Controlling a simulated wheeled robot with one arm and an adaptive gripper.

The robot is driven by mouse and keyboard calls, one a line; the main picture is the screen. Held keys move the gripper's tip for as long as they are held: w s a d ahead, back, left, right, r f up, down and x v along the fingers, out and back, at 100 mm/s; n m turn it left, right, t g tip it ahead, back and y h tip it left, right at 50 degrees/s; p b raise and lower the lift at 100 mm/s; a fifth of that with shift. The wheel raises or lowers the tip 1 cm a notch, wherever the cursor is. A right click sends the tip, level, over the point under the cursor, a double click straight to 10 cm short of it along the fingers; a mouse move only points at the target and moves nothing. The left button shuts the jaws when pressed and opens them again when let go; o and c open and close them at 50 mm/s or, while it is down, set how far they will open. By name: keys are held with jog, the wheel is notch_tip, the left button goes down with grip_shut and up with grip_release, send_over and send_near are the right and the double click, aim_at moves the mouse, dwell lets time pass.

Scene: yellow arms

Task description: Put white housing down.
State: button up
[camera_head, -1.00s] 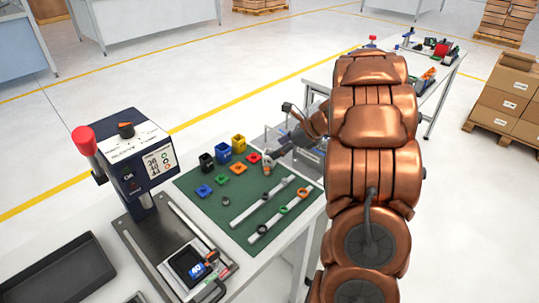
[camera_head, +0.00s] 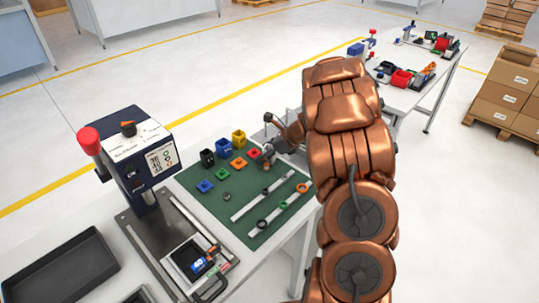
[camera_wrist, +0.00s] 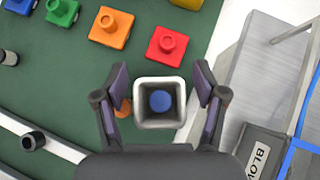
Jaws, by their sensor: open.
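The white housing (camera_wrist: 160,103) is a square, hollow block standing upright in the wrist view, with a blue disc visible down inside it. It is at the right side of the green mat (camera_wrist: 60,90). My gripper (camera_wrist: 160,100) is open, with one dark finger on each side of the housing. A narrow gap shows at the fingers, though I cannot tell whether either one touches. In the head view my gripper (camera_head: 268,153) is low at the mat's right edge, and the housing is mostly hidden there.
Red (camera_wrist: 167,44), orange (camera_wrist: 111,27) and green (camera_wrist: 62,11) blocks sit just beyond the housing. White rails (camera_head: 262,195) lie nearer on the mat. A grey bin (camera_wrist: 255,85) stands close on the right. A press (camera_head: 140,165) stands at the left.

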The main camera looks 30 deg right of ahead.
grip_shut()
dwell(0.5)
